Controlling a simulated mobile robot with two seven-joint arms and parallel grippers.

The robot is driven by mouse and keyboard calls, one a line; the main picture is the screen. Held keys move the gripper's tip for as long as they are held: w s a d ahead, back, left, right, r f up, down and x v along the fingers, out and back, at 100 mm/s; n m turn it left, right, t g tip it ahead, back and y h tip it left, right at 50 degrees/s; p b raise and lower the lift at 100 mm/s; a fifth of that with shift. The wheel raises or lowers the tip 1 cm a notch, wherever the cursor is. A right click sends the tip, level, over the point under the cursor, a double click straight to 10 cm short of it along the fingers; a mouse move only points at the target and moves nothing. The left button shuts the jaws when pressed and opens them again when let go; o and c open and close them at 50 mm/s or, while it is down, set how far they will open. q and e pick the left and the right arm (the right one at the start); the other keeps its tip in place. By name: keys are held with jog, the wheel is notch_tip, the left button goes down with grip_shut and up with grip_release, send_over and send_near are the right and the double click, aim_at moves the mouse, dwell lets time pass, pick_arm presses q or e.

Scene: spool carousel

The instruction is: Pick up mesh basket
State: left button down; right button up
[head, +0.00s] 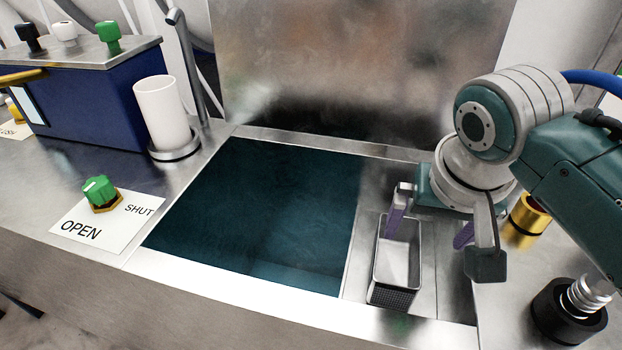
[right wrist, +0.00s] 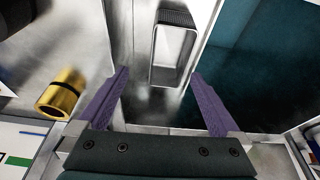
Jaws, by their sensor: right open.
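The mesh basket is a narrow steel box with a perforated end wall (head: 391,296). It sits on the steel strip right of the dark teal pool, long side running front to back. In the right wrist view its mesh end (right wrist: 177,17) is at the top centre. My right gripper (head: 430,228) is open and empty, with purple fingers. One finger overlaps the basket's far end in the head view; the other is off to its right. In the right wrist view the basket lies ahead of the open fingers (right wrist: 159,76), with no visible contact. My left gripper is out of view.
A dark teal pool or panel (head: 265,215) fills the middle of the bench. A gold cylinder (head: 527,218) and a black knob (head: 568,312) stand at right. A white cup (head: 160,112), blue box (head: 85,105) and green valve (head: 100,192) are at left.

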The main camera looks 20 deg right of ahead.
jog(key=b, duration=0.3)
send_near(392, 262)
jog(key=shift+f+m+b, duration=0.3)
jog(key=shift+f+b, duration=0.4)
jog(key=shift+b, duration=0.05)
jog(key=b+x, duration=0.3)
jog(key=x, duration=0.2)
jog(key=shift+w+f, duration=0.1)
jog(key=shift+w, duration=0.1)
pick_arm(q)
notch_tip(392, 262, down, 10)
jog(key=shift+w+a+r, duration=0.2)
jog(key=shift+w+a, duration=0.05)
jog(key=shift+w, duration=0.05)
pick_arm(e)
jog(key=c, duration=1)
jog(key=shift+c, duration=0.7)
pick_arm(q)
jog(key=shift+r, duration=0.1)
